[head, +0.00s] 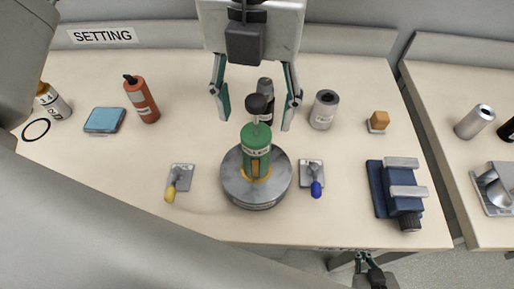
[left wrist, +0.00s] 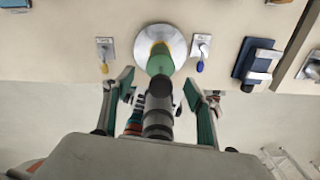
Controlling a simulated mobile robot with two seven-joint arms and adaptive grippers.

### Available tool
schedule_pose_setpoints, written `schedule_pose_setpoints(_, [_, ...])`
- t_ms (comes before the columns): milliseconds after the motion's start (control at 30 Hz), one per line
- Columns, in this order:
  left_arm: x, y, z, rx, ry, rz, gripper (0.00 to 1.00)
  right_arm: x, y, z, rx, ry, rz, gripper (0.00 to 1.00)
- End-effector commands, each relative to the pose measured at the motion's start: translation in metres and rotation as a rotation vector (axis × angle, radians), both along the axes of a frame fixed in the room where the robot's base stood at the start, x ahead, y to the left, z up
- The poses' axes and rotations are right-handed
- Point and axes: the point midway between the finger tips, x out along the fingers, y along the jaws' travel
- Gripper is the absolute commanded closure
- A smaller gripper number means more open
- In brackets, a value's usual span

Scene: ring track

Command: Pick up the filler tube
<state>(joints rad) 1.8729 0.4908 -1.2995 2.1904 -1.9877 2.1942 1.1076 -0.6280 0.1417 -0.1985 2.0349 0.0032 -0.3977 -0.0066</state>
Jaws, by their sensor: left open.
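A green tube (head: 257,140) with a pale label band and a dark upper end stands upright in a yellow ring on a round metal base (head: 237,190). My right gripper (head: 366,262) shows small at the bottom edge.
Yellow-handled (head: 171,193) and blue-handled (head: 316,188) levers flank the base. A grey can (head: 324,109), an orange block (head: 379,120) and a blue vise (head: 400,189) stand to the right. A red bottle (head: 142,98) and a blue pad (head: 104,119) are to the left.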

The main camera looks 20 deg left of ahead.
Motion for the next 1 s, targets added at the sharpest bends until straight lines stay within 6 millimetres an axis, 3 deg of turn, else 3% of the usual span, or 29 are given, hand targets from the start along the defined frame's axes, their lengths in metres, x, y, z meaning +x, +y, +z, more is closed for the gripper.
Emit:
schedule_pose_setpoints(300, [0.004, 0.001, -0.042, 0.0, 0.004, -0.002, 0.43, -0.002, -0.003, -0.007, -0.008, 0.008, -0.002, 1.0])
schedule_pose_setpoints(600, [0.004, 0.001, -0.045, -0.001, 0.002, -0.002, 0.43, 0.003, -0.003, -0.003, -0.009, -0.003, -0.001, 1.0])
schedule_pose_setpoints(800, [0.004, 0.001, -0.045, -0.001, 0.002, -0.002, 0.95, 0.003, -0.003, -0.003, -0.008, -0.004, -0.002, 1.0])
schedule_pose_setpoints(833, [0.004, 0.001, -0.045, -0.001, 0.002, -0.002, 1.0, 0.003, -0.003, -0.003, -0.008, -0.004, -0.002, 1.0])
schedule_pose_setpoints(1000, [0.004, 0.0, -0.044, -0.001, 0.002, -0.002, 1.0, 0.003, -0.003, -0.003, -0.007, -0.004, -0.003, 1.0])
